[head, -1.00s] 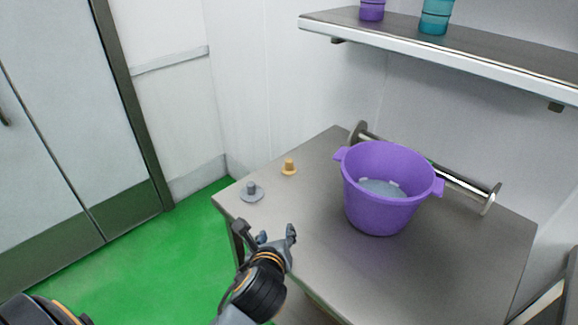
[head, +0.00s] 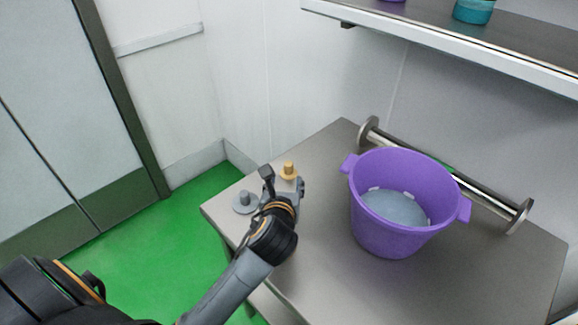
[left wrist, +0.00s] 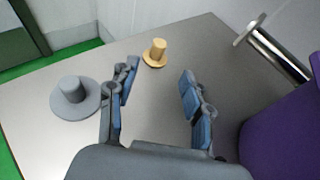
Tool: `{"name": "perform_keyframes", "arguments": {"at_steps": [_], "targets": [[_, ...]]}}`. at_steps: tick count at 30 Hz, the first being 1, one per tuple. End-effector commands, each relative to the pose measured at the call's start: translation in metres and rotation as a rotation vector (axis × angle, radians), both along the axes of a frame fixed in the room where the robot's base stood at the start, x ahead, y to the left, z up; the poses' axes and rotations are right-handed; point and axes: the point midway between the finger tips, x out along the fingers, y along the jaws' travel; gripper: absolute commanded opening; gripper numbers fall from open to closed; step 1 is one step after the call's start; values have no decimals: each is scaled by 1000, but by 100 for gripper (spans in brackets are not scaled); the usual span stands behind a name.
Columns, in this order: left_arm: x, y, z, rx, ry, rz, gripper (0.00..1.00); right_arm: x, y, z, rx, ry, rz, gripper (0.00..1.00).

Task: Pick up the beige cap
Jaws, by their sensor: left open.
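My right gripper is not in view.
A grey cap (head: 245,202) lies left of the beige one, close to my left finger. A purple bucket (head: 390,235) stands to the right, with a metal bar (head: 480,190) behind it. A shelf (head: 440,38) with containers hangs above. Table between cap and bucket is clear.

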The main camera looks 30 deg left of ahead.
Motion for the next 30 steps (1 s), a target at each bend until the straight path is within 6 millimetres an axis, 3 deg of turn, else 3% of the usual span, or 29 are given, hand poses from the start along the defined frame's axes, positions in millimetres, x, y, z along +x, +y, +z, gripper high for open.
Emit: {"name": "perform_keyframes", "arguments": {"at_steps": [3, 6, 10, 17, 22, 30], "targets": [[21, 9, -9, -1, -1, 2, 50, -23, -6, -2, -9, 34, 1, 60], [34, 14, -15, -2, 0, 1, 50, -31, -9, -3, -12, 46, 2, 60], [42, 17, -18, -2, -1, 1, 50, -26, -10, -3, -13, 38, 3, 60], [65, 27, -23, -5, 0, 3, 50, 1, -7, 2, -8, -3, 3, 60], [85, 35, -31, -3, 0, 0, 50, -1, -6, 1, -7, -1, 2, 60], [89, 37, -33, -2, 0, -2, 50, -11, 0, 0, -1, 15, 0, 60]]}}
